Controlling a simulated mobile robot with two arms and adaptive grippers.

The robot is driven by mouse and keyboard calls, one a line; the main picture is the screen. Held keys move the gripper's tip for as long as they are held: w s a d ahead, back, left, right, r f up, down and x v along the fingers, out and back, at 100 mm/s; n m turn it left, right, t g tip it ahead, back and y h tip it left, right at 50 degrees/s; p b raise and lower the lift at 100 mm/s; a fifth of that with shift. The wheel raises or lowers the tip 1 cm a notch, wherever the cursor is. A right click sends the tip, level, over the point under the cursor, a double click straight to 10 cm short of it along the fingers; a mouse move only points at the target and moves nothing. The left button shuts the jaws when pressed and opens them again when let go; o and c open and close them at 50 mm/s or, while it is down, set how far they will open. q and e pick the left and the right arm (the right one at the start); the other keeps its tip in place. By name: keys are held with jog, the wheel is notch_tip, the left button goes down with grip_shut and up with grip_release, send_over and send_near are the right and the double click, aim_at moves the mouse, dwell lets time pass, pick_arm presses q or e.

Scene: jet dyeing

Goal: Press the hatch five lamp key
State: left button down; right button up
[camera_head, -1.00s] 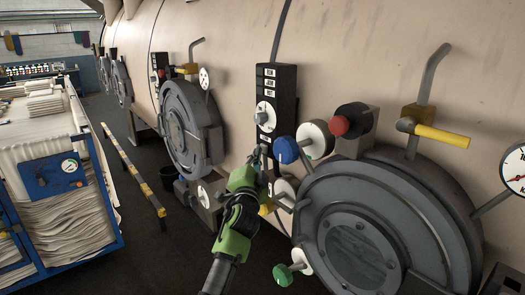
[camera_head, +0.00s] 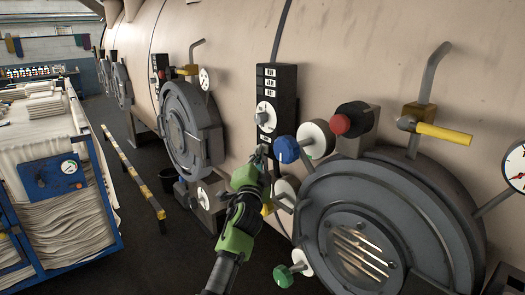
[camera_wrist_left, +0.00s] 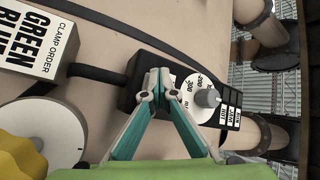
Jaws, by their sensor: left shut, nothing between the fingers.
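The near round hatch (camera_head: 385,215) is grey and closed; its window (camera_head: 358,250) is bright and shows pale bands inside. Left of it on the vessel is a black control box (camera_head: 286,85) with small RUN, JAM and HOT labels and a white dial (camera_head: 266,116). My left gripper (camera_head: 262,152) is shut and empty, its fingertips at the lower end of this box. In the left wrist view the fingertips (camera_wrist_left: 160,84) overlap the box's end beside the dial (camera_wrist_left: 195,92). They hide the key area there, and I cannot tell whether they touch it. My right gripper is not in view.
Blue (camera_head: 286,149), red (camera_head: 340,125) and green (camera_head: 283,276) knobs and a yellow-handled lever (camera_head: 444,133) surround the hatch. A clamp order sign (camera_wrist_left: 36,45) shows in the wrist view. A cloth cart (camera_head: 62,200) and striped rail (camera_head: 132,172) stand left, with dark floor between.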

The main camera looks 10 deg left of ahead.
pick_arm(q)
jog(key=shift+s, duration=0.1)
jog(key=shift+s+a+p, duration=0.5)
jog(key=shift+s+p, duration=0.2)
jog(key=shift+p, duration=0.05)
jog(key=s+a+p, duration=0.1)
jog(key=s, duration=0.1)
jog(key=s+a+p, duration=0.2)
jog(key=shift+p, duration=0.3)
jog(key=shift+w+f, duration=0.1)
